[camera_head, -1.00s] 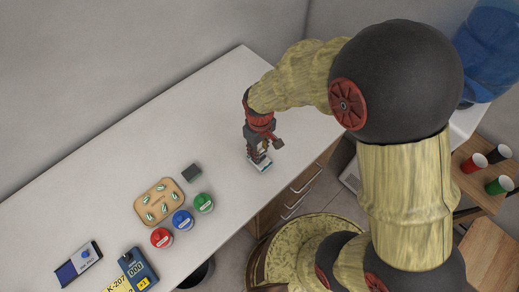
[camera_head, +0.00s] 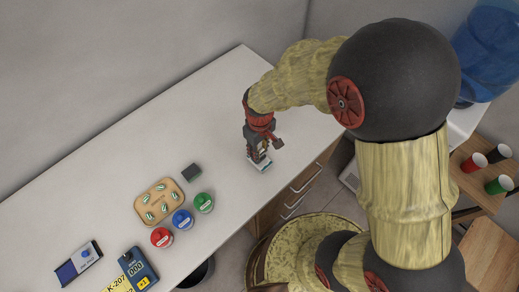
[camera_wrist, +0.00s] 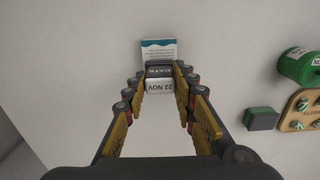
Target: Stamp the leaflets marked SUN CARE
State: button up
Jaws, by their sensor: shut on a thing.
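My gripper (camera_wrist: 159,88) is shut on a white and dark date stamp (camera_wrist: 159,87) reading "22 NOV" in the wrist view. In the head view my gripper (camera_head: 259,158) points down over the counter. I cannot tell whether the stamp touches the paper.
A dark green block (camera_head: 191,173), a tan tray (camera_head: 148,212) of several small pieces and green (camera_head: 204,202), blue (camera_head: 182,219) and red (camera_head: 161,237) jars stand left of my gripper. A blue-white case (camera_head: 79,263) and blue device (camera_head: 139,268) lie farther left. The white counter (camera_head: 200,115) behind is clear.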

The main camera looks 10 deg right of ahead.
jog(key=shift+r+p, duration=2.65)
jog(key=shift+r, duration=0.8)
